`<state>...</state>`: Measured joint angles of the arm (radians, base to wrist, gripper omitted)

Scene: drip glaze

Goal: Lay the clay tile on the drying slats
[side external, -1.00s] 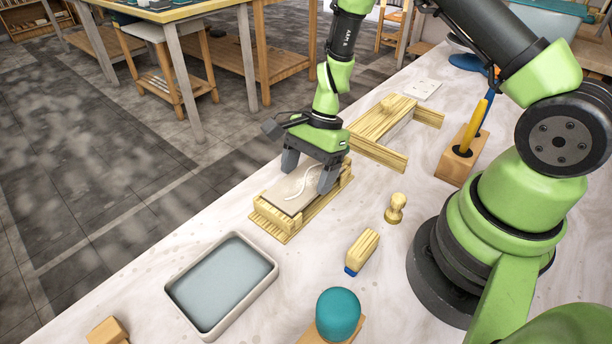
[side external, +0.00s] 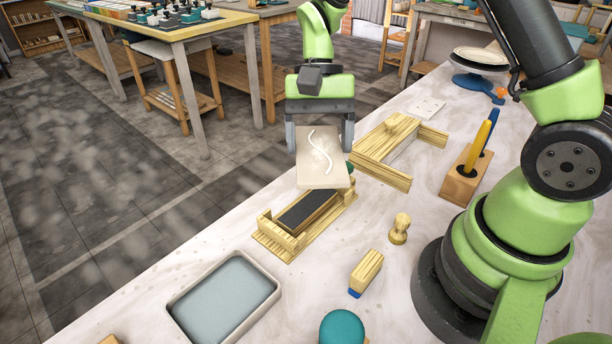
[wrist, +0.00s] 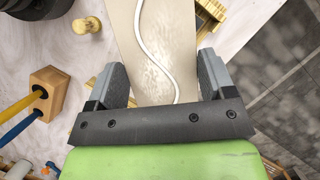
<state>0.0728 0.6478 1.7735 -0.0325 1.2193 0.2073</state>
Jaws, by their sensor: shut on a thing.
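The clay tile (side external: 322,173) is a flat beige slab with a raised white wavy line. It hangs tilted in the air, its decorated face toward the side camera. My gripper (side external: 320,142) is shut on the tile, one finger at each side edge. In the wrist view, the tile (wrist: 155,45) lies between the two fingers (wrist: 160,82). Below it is a pale wooden cradle (side external: 273,240) with a dark pad (side external: 306,211), now bare. Behind and right is a pale wooden frame of bars (side external: 380,175), perhaps the drying slats; the tile is apart from it.
A shallow tray with grey-blue contents (side external: 176,308) stands at the front left. A small wooden knob (side external: 399,229), a blue-tipped wooden block (side external: 367,269), a teal dome (side external: 342,328) and a tool holder (side external: 462,182) stand on the table.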

